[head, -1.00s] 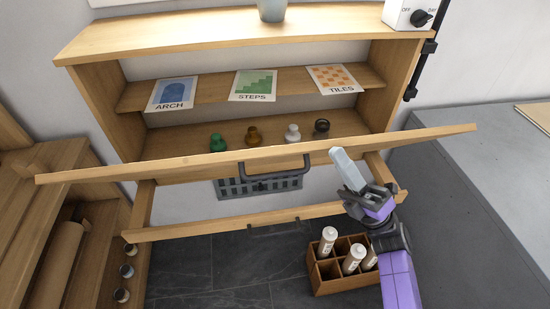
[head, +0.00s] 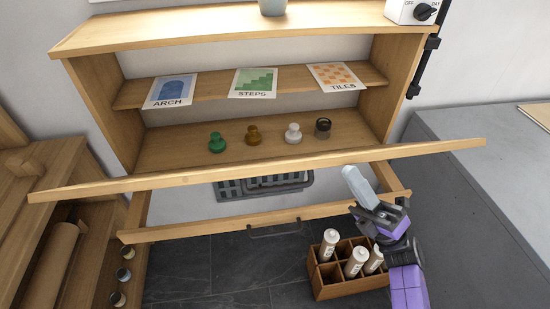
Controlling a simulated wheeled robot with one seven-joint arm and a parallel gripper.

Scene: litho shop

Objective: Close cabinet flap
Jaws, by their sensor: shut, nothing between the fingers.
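The cabinet (head: 115,120) is a pale wooden case with an open front. Its flap (head: 200,176) stands open as a long wooden panel across the bottom of the opening, seen nearly edge-on, so its face is mostly hidden. My gripper (head: 348,173) is shut and empty, with its pale fingers pointing up and left. Its tips are just below the flap's front edge in the picture, right of the middle. I cannot tell whether they touch the flap.
Inside are cards, a green stopper-like piece (head: 217,143) and several similar ones. Below the flap, a wooden drawer-like frame (head: 190,229) juts out around a grey basket (head: 230,188). A divided box of tubes (head: 330,289) stands on the floor. A grey counter (head: 490,190) is at right.

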